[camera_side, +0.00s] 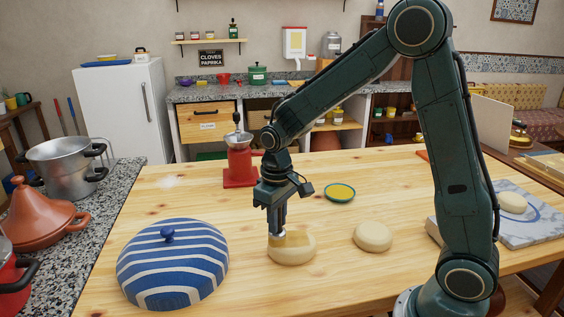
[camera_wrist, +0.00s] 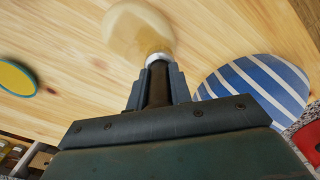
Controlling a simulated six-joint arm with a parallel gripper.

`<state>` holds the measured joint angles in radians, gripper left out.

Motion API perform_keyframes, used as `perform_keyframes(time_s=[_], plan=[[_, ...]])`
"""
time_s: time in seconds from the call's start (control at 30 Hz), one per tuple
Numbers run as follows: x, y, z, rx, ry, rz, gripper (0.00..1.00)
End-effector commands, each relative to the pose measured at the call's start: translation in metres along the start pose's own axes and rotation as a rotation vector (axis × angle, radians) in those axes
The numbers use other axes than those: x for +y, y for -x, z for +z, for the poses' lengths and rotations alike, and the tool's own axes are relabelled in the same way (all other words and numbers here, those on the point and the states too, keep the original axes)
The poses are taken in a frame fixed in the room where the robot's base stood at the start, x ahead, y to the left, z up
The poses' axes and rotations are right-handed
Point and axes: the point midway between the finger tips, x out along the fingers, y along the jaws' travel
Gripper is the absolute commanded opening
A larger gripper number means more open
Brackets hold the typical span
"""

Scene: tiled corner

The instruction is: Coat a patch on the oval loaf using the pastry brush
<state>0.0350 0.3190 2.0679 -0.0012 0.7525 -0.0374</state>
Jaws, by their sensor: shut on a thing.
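The pale oval loaf (camera_side: 293,252) lies on the wooden table below my gripper; the wrist view shows it at the top (camera_wrist: 130,25). My gripper (camera_side: 277,228) points down and is shut on the pastry brush, whose dark handle (camera_wrist: 158,90) and pale metal ferrule (camera_wrist: 158,59) show between the fingers in the wrist view. The bristles are at the top of the loaf and appear to touch it. They blend with the crust, so I cannot clearly tell how much is coated. A small green-rimmed dish (camera_side: 340,193) with yellow contents stands behind, to the right.
A blue-and-white striped dome (camera_side: 172,265) stands close on the left. A red grinder (camera_side: 239,165) stands behind my gripper. A round pale loaf (camera_side: 373,237) lies to the right, and a marble slab (camera_side: 525,231) with another pale piece is farther right. Table between these is clear.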

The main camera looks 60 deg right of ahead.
Motion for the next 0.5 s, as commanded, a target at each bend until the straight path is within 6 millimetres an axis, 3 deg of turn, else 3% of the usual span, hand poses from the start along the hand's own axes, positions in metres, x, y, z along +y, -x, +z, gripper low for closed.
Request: perform_keyframes(time_s=[0.5], plan=[[0.033,0.0,0.038,-0.002,-0.006,0.001,0.0]])
